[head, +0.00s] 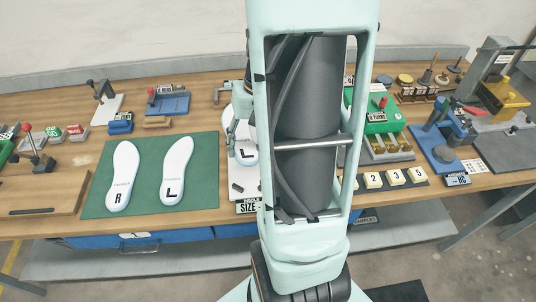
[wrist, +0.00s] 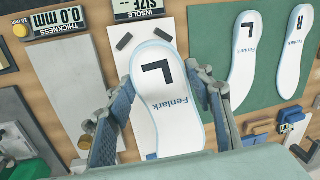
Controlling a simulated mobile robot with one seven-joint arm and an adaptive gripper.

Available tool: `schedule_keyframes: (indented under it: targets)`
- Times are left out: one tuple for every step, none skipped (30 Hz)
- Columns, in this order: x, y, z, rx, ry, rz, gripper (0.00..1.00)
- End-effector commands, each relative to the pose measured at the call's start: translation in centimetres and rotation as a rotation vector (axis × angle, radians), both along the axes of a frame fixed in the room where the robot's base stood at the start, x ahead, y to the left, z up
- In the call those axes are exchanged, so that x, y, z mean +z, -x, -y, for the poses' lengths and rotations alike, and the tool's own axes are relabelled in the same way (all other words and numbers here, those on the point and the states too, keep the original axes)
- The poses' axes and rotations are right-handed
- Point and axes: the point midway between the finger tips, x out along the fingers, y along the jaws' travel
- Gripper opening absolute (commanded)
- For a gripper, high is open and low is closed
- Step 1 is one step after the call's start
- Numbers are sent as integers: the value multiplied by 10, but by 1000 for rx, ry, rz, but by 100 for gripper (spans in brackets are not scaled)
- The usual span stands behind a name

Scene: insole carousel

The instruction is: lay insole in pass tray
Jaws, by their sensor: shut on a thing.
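My gripper (wrist: 164,84) is shut on a white insole (wrist: 166,108) with a pale blue edge, marked with a black L and "Fenlark". One finger lies along each side of it. The insole is over or on a white board; I cannot tell whether it touches. In the head view my arm hides most of my gripper, and part of the held insole (head: 245,155) shows at the arm's left. Two more insoles, an R (head: 122,176) and an L (head: 176,172), lie on a green mat (head: 145,204). I cannot make out which thing is the pass tray.
The white board (wrist: 125,62) has two dark stops and an "INSOLE SIZE" display (wrist: 146,9). A thickness gauge reading 0.0 mm (wrist: 56,24) stands left of it. Numbered blocks (head: 396,178) and a blue fixture (head: 440,143) stand at the right of the wooden bench.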

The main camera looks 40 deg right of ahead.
Motion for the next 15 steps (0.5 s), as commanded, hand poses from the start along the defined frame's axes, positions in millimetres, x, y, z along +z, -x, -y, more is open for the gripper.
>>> schedule_keyframes:
  targets:
    - [4,-6,-12,8,0,3,22]
    - [7,-9,-19,9,0,3,22]
    - [11,-12,-26,6,1,3,22]
    - [13,-15,-31,6,1,2,22]
    - [16,-17,-35,6,1,2,22]
    - [19,-19,-41,5,0,1,22]
    - [20,-21,-45,4,0,1,22]
    - [22,-23,-48,4,0,1,22]
    - [24,-24,-51,2,0,0,22]
    - [25,-26,-54,3,0,0,22]
    - [26,-27,-56,6,0,-1,22]
    - [26,-30,-60,15,1,-1,22]
    - [26,-33,-63,26,1,-3,22]
    - [25,-36,-66,40,3,-4,22]
    - [23,-40,-71,64,4,-7,22]
